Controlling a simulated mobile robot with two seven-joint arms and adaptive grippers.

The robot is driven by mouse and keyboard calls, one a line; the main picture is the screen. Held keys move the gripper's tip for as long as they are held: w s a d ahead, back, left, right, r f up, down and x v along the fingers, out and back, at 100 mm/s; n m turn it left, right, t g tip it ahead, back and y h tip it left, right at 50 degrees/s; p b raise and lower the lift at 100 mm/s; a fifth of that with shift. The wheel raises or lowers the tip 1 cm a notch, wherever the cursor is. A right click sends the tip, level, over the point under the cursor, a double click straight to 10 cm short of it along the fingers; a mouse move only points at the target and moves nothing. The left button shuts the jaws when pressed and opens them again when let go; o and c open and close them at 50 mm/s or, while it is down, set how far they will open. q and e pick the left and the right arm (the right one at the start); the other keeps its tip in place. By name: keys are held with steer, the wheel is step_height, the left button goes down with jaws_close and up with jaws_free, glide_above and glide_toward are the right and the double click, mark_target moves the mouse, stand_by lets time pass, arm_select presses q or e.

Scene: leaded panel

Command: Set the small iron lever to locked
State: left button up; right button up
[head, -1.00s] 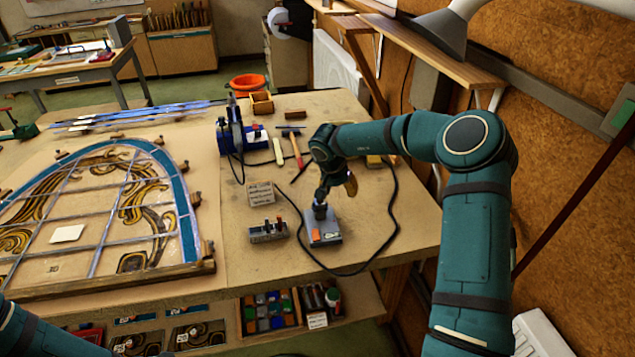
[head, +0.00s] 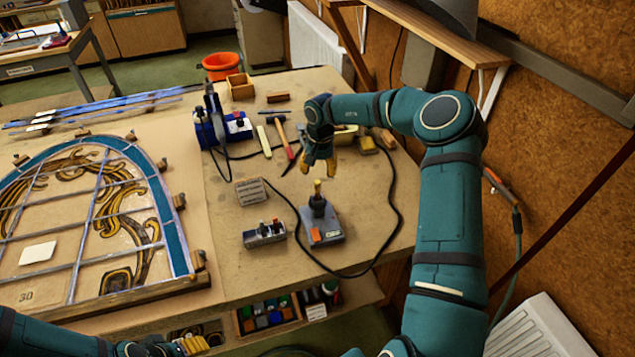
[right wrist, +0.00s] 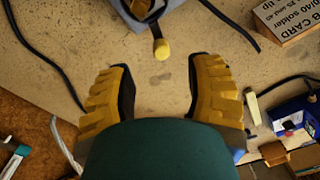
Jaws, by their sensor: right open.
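A grey box (head: 322,226) with an orange part on its front sits near the bench's right front corner. A short dark lever with a yellow tip (head: 317,186) stands up from it, looking roughly upright. I cannot read any lock marking. My right gripper (head: 319,164) is open and empty, just beyond the lever. In the right wrist view, the lever's yellow tip (right wrist: 161,48) shows ahead of the open jaws (right wrist: 160,68), midway between the fingers and apart from them. My left gripper (head: 192,345) is low at the bottom edge, partly cut off; its jaws are unclear.
A small metal box with knobs (head: 264,234) stands left of the grey box, with a lettered block (head: 252,192) behind it. A black cable (head: 396,205) loops around the grey box. A hammer (head: 283,137) and blue device (head: 222,129) lie farther back. The leaded panel (head: 172,215) fills the left.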

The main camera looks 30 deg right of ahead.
mark_target(318, 182)
step_height(318, 182, down, 6)
steer(key=shift+w+a+r, duration=0.1)
steer(key=shift+o, duration=0.3)
jaws_close()
